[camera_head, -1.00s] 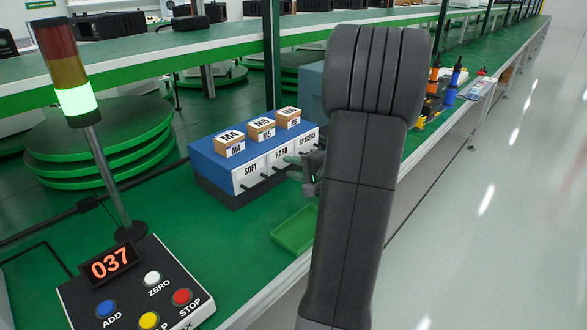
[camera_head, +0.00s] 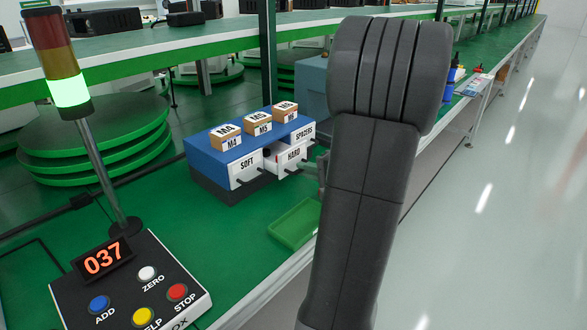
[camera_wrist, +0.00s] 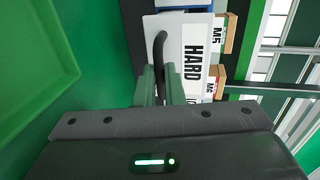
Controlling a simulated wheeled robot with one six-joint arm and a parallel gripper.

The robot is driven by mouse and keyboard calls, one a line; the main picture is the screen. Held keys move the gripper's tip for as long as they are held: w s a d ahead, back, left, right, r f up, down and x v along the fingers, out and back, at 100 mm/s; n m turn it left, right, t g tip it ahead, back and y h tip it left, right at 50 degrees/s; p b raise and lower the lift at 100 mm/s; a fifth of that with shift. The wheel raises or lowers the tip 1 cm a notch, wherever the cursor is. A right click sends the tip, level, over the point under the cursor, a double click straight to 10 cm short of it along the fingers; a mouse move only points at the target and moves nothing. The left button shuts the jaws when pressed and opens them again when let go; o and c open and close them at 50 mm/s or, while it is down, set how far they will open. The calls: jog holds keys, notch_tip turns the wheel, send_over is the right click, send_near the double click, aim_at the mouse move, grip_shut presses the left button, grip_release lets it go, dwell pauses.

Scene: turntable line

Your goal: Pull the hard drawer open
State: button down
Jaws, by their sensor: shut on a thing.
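The blue drawer cabinet (camera_head: 207,155) stands on the green bench with three labelled fronts, SOFT, HARD and SPACERS. The HARD drawer (camera_head: 291,156) sticks out past its neighbours, partly open, with a strip of its inside showing. The SOFT drawer (camera_head: 246,170) and SPACERS drawer (camera_head: 304,134) are shut. In the wrist view, the HARD front (camera_wrist: 193,48) lies just ahead of my gripper (camera_wrist: 161,86). My gripper is shut on its black handle (camera_wrist: 159,46). In the head view my arm hides most of the gripper.
Small labelled boxes (camera_head: 257,122) stand on the cabinet top. A green tray (camera_head: 296,222) lies on the bench in front of the drawers. A button box (camera_head: 130,285) and a lit signal lamp (camera_head: 68,90) stand at left. The floor at right is clear.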

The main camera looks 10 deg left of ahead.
jog(key=v, duration=0.2)
jog(key=f+b+v, duration=0.1)
jog(key=v, duration=0.5)
jog(key=shift+s+d+f, duration=0.25)
jog(key=shift+d+f, duration=0.05)
jog(key=shift+f, duration=0.05)
jog(key=c, duration=1.5)
grip_release()
jog(key=shift+c, duration=0.2)
jog(key=p+v, duration=0.1)
jog(key=v, duration=1.3)
jog(key=shift+a, duration=0.1)
jog(key=b+x, duration=0.1)
jog(key=x, duration=1.1)
jog(key=shift+w+a+f, duration=0.15)
jog(key=shift+a, duration=0.05)
jog(key=shift+w+a+f, duration=0.1)
jog(key=shift+w+a, duration=0.3)
jog(key=shift+a, duration=0.15)
